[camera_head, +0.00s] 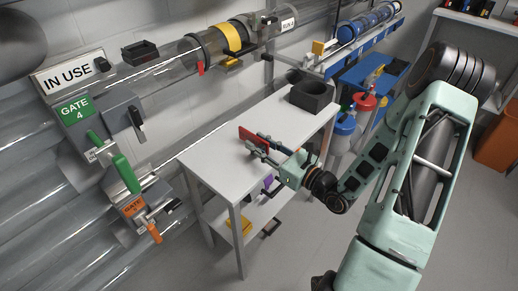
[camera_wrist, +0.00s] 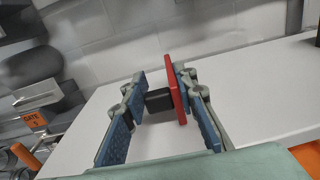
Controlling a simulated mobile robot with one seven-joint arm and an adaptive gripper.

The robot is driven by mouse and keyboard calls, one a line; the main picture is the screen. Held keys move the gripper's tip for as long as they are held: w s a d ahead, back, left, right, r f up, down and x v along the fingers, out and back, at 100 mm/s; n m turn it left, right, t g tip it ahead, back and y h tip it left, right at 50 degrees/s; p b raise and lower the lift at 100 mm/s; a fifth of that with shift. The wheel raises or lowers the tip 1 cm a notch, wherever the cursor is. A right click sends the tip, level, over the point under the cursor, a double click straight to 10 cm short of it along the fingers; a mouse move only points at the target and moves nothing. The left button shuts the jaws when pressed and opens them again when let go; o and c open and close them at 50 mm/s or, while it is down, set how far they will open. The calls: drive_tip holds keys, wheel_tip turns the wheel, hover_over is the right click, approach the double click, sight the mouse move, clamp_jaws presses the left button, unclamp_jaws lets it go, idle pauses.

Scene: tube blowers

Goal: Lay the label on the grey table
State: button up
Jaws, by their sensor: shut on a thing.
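The label is a thin red plate (camera_head: 252,139) with a black block on its back. My gripper (camera_head: 262,146) is shut on it over the grey table (camera_head: 215,150). In the wrist view the red plate (camera_wrist: 176,91) stands on edge, seen nearly side-on, and the black block (camera_wrist: 158,100) lies between the fingers of my gripper (camera_wrist: 160,93). The face of the label is turned away, so any writing is hidden. The pale tabletop (camera_wrist: 255,105) spreads behind and below the fingers. I cannot tell how large the gap to the tabletop is.
A dark open box (camera_head: 312,94) stands at the table's far right end; the tabletop left of my gripper is clear. Clear tubes with an "IN USE" sign (camera_head: 73,72) and gate handles (camera_head: 125,173) run along the left. A lower shelf (camera_head: 262,208) holds small items.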

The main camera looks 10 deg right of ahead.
drive_tip(key=shift+f, duration=0.35)
drive_tip(key=shift+f, duration=0.2)
drive_tip(key=o, duration=1.2)
drive_tip(key=shift+c, duration=0.2)
drive_tip(key=shift+r, duration=0.1)
